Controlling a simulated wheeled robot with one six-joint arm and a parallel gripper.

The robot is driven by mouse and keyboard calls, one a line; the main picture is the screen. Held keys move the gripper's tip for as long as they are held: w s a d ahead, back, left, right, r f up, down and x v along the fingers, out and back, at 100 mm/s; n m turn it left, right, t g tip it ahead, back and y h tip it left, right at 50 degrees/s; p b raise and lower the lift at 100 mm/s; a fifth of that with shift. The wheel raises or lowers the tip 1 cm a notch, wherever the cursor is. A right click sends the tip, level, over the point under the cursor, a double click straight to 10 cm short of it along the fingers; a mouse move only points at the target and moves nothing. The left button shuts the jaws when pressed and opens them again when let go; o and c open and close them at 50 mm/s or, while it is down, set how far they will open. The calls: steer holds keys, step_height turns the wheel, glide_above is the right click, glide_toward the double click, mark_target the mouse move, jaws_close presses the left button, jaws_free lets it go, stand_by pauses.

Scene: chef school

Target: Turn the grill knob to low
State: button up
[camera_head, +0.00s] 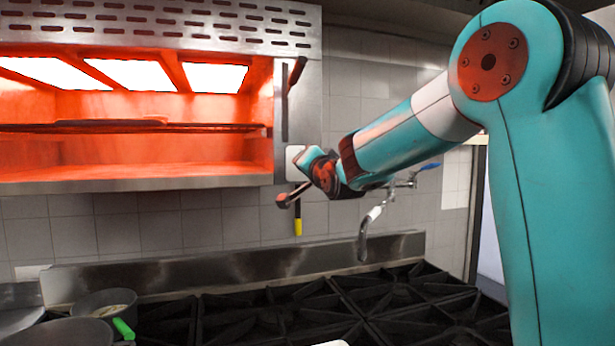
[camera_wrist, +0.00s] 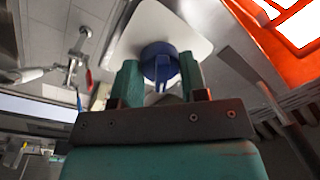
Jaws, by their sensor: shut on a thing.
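In the wrist view a round blue grill knob (camera_wrist: 160,62) with a raised grip bar sits on a white plate (camera_wrist: 143,22). My gripper (camera_wrist: 160,82) has one teal finger on each side of the knob and is shut on it. The exact setting of the knob cannot be read. In the head view the glowing orange-red grill (camera_head: 140,110) hangs on the wall at the left. My arm reaches to the panel at the grill's lower right corner, and my wrist hides the knob there.
A dark handle (camera_head: 296,72) stands upright on the grill's right side. A tap (camera_head: 375,212) is on the tiled wall behind my arm. The space between grill and hob is mostly free.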

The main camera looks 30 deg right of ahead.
stand_by(0.6)
steer(key=o, duration=0.9)
steer(key=p+v, duration=0.3)
steer(key=v, duration=1.4)
steer(key=shift+s+p, duration=0.2)
steer(key=shift+p, duration=0.2)
